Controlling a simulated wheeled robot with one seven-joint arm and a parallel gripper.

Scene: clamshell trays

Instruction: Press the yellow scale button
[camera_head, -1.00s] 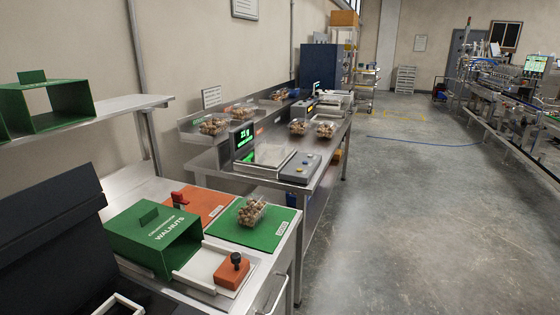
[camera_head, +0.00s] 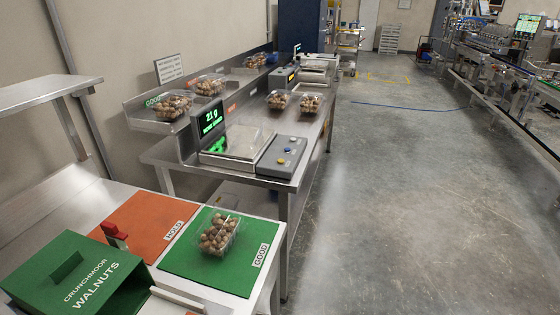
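The scale (camera_head: 238,143) stands on the steel bench in the middle of the head view. Its bare metal pan looks empty. A grey control panel (camera_head: 283,148) sits at its right end. The small yellow button (camera_head: 281,161) is on the near part of this panel, with a bluish button (camera_head: 288,150) beyond it. The upright display (camera_head: 211,121) glows green and appears to read 21 g, with smaller text below. My gripper is not in view, and nothing covers the button.
A clamshell of walnuts (camera_head: 218,233) rests on the green GOOD mat (camera_head: 186,256). The orange HOLD mat (camera_head: 142,226) and green WALNUTS box (camera_head: 75,279) are left of it. More filled clamshells (camera_head: 278,99) stand beyond the scale. Open floor (camera_head: 400,210) lies to the right.

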